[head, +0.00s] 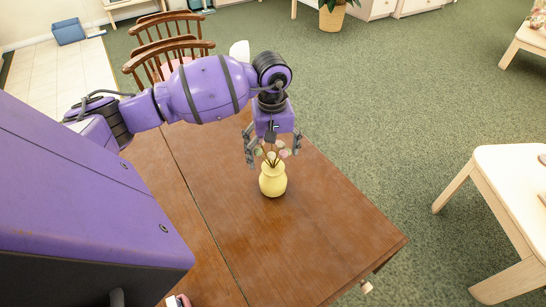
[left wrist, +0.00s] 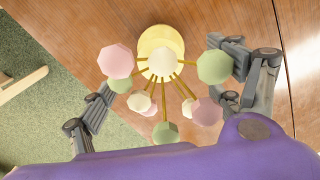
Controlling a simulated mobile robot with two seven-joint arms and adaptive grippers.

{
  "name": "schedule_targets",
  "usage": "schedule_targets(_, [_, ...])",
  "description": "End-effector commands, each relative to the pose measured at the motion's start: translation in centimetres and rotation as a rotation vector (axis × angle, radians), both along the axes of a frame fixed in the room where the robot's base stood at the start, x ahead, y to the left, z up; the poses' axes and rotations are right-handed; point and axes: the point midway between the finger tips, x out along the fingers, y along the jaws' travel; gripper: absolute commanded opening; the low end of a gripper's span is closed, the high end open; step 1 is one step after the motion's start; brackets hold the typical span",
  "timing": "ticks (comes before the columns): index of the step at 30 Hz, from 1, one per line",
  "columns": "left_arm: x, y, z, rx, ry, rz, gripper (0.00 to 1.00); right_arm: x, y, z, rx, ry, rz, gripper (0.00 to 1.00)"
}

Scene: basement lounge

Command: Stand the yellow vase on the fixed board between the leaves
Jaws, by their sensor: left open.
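The yellow vase (head: 272,182) stands upright on the wooden table, on the panel to the right of a long seam. It holds several pink, green and cream blooms on stems. My left gripper (head: 273,152) is open just above it, pointing down, with its fingers either side of the flowers. In the left wrist view the vase (left wrist: 160,38) is beyond the blooms, and the fingers are spread and apart from it. The panel left of the seam (head: 193,205) is partly hidden by my body. Which panel is the fixed board I cannot tell. My right gripper is out of view.
The brown table (head: 330,235) has clear wood around the vase. Wooden chairs (head: 170,55) stand behind it. A pale table (head: 505,175) stands apart on the right, across green carpet. A small pink-and-white item (head: 178,300) shows at the bottom edge.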

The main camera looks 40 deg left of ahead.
Motion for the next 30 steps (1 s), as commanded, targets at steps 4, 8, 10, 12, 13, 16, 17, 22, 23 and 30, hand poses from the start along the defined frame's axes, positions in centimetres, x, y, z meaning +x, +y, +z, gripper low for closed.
schedule_targets(4, [0.1,0.1,3.3,0.003,-0.004,-0.001,0.85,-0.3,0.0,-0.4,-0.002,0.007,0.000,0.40])
schedule_targets(8, [0.0,0.1,6.0,0.001,-0.003,0.001,0.85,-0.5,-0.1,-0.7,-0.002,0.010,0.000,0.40])
schedule_targets(10, [0.0,0.1,7.2,0.001,-0.001,-0.001,0.85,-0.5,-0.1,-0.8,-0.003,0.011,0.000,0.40])
schedule_targets(12, [0.0,0.1,8.2,0.001,-0.001,0.000,0.85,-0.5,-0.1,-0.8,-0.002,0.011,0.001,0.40])
schedule_targets(13, [0.0,0.1,8.5,0.000,-0.001,0.000,0.85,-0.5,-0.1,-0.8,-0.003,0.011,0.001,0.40])
schedule_targets(16, [-0.1,0.1,9.3,-0.001,0.001,0.001,0.85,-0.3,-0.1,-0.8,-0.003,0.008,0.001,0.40])
schedule_targets(17, [-0.1,0.1,9.5,-0.001,0.001,0.001,0.85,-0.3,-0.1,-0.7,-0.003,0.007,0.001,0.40])
schedule_targets(22, [-0.1,0.1,9.7,-0.001,0.001,0.001,0.85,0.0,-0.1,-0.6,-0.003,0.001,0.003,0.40])
schedule_targets(23, [-0.1,0.1,9.7,-0.001,0.001,0.001,0.85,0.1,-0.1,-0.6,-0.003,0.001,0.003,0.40])
schedule_targets(30, [-0.1,0.1,9.7,-0.001,0.001,0.001,0.85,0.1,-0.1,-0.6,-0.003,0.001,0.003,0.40])
